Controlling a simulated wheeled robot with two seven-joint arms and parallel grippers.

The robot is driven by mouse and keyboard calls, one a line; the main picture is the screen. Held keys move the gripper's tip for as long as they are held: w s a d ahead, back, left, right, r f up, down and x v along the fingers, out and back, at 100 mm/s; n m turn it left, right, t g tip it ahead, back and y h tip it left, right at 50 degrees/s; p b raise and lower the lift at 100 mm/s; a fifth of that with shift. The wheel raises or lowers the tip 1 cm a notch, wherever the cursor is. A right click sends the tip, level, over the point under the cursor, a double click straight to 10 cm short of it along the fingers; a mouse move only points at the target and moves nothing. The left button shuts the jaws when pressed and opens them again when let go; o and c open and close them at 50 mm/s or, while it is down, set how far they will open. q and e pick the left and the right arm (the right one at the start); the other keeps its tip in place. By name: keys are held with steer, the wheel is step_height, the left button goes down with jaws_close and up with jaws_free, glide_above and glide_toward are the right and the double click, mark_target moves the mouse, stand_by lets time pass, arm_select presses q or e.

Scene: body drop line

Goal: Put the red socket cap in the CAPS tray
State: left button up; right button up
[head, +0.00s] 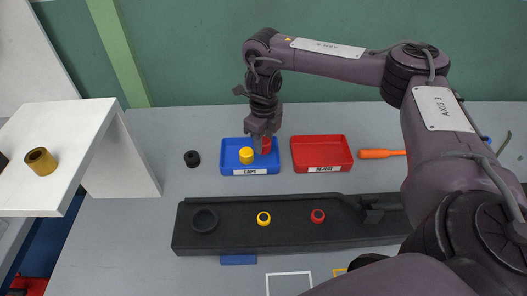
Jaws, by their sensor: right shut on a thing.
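The blue CAPS tray (232,171) stands on the grey bench at the middle, its label on the front wall. A yellow cap (246,155) sits inside it at the left. My right gripper (264,142) points down over the right part of this tray. It is shut on the red socket cap (266,147), which shows only partly below and between the fingers. I cannot tell whether the cap touches the tray floor. My left gripper is not in view.
A red REJECT tray (321,154) stands just right of the blue tray. In front, a black fixture (240,235) holds a black ring, a yellow ring and a red ring. A black cap (192,158) is left of the tray. A white raised shelf (70,130) bears a brass ring.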

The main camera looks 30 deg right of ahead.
mark_target(264, 141)
steer(key=shift+f, duration=0.45)
step_height(264, 141, down, 2)
steer(key=shift+f, duration=0.4)
steer(key=shift+f, duration=0.15)
steer(key=o, duration=1.3)
